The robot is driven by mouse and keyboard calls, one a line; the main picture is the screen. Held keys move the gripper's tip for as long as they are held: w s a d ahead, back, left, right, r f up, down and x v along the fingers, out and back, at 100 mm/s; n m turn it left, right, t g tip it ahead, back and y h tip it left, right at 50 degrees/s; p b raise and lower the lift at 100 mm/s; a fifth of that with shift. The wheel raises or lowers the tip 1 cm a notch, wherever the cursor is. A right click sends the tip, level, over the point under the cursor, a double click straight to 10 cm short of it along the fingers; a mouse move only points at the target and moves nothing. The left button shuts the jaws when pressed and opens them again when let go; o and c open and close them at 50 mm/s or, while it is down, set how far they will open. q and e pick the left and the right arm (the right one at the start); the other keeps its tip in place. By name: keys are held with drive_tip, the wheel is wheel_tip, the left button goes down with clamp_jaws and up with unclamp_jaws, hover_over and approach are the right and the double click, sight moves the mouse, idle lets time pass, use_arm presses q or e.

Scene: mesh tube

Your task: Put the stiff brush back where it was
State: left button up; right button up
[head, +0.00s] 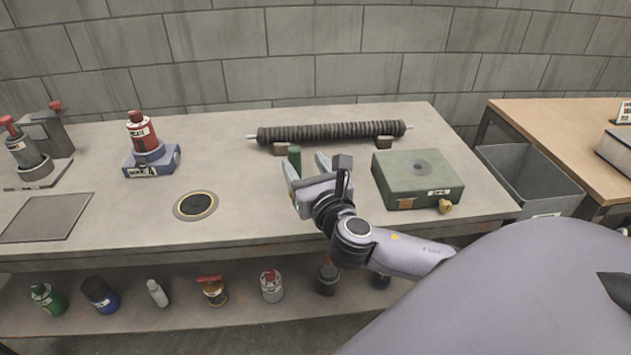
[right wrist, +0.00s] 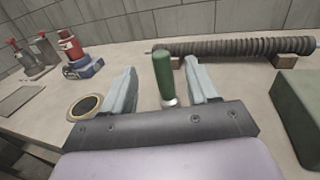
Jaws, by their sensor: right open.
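A green handle with a silver collar (right wrist: 164,72) stands upright between the fingers of my right gripper in the right wrist view. It looks like the stiff brush, but its lower end is hidden behind the gripper. In the head view its green top (head: 295,158) shows beside the left finger. My right gripper (head: 307,168) is open over the middle of the bench, with its fingers apart on either side of the handle in the wrist view (right wrist: 160,76). I cannot tell whether a finger touches it. My left gripper is not in view.
A long ribbed tube (head: 330,132) lies on two blocks behind the gripper. A green box (head: 418,176) stands to its right, a round bench port (head: 196,205) to its left. A red bottle (head: 141,134) sits on a blue base (head: 152,161). Several bottles stand on the lower shelf.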

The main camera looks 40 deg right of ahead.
drive_tip(key=shift+v, duration=2.65)
drive_tip(key=s+a+f+m+g+y, duration=0.35)
drive_tip(key=s+f+m+g, duration=0.5)
drive_tip(key=m, duration=0.65)
drive_tip(key=s+a+f+m+g+y, duration=0.2)
drive_tip(key=s+a+f+m+g, duration=0.25)
drive_tip(key=s+f+m, duration=0.9)
drive_tip(key=w+a+m+t+y+p, duration=0.2)
drive_tip(key=w+t+p, duration=0.3)
drive_tip(key=w+t, duration=0.1)
drive_tip(key=shift+w+a+r, duration=0.35)
drive_tip(key=shift+w+a, duration=0.05)
drive_tip(key=shift+w, duration=0.3)
